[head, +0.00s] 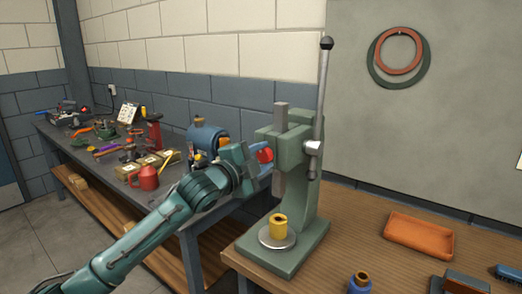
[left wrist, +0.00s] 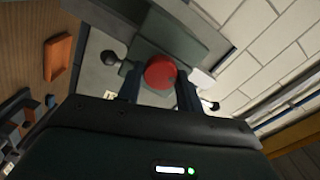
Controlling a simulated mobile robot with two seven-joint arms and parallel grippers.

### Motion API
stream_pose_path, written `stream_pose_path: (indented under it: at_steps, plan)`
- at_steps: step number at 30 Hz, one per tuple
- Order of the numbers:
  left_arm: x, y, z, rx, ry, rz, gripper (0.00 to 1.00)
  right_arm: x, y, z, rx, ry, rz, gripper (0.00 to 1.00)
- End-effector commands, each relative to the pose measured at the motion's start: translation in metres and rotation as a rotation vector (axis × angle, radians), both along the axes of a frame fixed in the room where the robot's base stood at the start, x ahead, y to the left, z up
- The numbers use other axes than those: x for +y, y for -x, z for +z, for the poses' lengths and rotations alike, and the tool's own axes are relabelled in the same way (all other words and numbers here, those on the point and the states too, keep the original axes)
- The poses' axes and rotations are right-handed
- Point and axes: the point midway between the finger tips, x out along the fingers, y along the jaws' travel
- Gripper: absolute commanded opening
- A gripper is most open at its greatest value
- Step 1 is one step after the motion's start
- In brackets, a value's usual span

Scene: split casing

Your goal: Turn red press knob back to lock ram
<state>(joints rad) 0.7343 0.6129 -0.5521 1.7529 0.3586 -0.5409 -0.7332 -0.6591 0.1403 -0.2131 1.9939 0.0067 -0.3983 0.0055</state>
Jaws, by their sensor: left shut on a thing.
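The red press knob (head: 265,155) sits on the left side of the green arbor press (head: 310,212). My left gripper (head: 258,158) is at the knob, and its fingers are shut on it. In the left wrist view the round red knob (left wrist: 160,72) lies between the two dark fingers of my left gripper (left wrist: 160,88). The ram (head: 280,150) is a grey vertical bar in the press head. A yellow cylindrical part (head: 278,226) stands on the round plate (head: 277,239) below the ram, with a gap between. The long lever (head: 323,95) points up. My right gripper is not in view.
An orange tray (head: 418,234) lies on the wooden table right of the press. A blue bottle-like item (head: 360,282) stands at the front edge.

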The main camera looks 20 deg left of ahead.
Motion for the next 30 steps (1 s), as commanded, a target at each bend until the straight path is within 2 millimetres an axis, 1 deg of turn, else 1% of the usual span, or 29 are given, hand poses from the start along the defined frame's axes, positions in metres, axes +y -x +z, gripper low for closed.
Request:
stream_pose_path:
  at_steps: [1, 6, 13, 21, 30]
  plan:
    - [-0.0002, 0.0002, 0.0019, -0.012, -0.041, 0.0, 0.13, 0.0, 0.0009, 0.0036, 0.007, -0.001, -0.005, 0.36]
    - [-0.0006, 0.0002, 0.0, -0.055, -0.159, -0.001, 0.13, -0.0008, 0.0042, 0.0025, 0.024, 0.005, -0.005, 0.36]
    - [-0.001, 0.0002, -0.0014, -0.095, -0.269, -0.002, 0.13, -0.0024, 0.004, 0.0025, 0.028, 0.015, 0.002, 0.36]
    - [-0.001, 0.0003, -0.0027, -0.116, -0.325, -0.002, 0.13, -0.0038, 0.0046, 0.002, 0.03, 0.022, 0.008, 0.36]
    - [-0.0013, 0.0004, -0.0031, -0.119, -0.331, -0.002, 0.13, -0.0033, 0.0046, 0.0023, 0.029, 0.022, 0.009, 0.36]
